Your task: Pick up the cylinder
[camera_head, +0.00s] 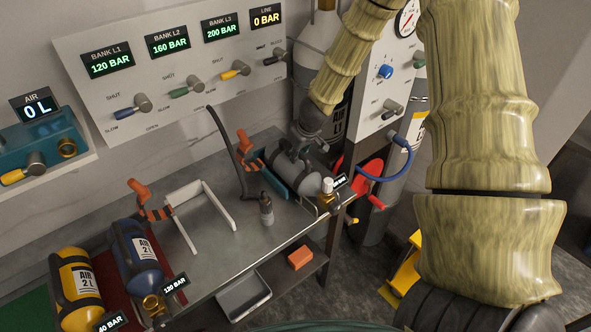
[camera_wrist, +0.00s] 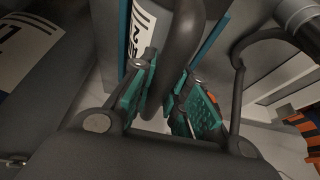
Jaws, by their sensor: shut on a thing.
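A grey cylinder (camera_head: 294,176) with a brass valve (camera_head: 326,196) and a small display (camera_head: 340,182) lies on its side in a teal cradle on the bench's right part. My gripper (camera_head: 308,138) is at the cylinder's upper end in the head view, and its fingertips are hard to make out there. In the wrist view, my gripper (camera_wrist: 168,108) has its teal pads closed on a dark curved handle (camera_wrist: 184,50). A labelled surface shows behind the handle. Whether the cylinder is clear of the cradle cannot be told.
Yellow (camera_head: 78,285) and blue (camera_head: 138,262) cylinders lie at the front left. A white frame (camera_head: 192,226) and a small grey fitting (camera_head: 266,208) are on the metal bench (camera_head: 215,255). A valve panel (camera_head: 170,85) stands behind. A blue hose handle (camera_head: 395,165) is at right.

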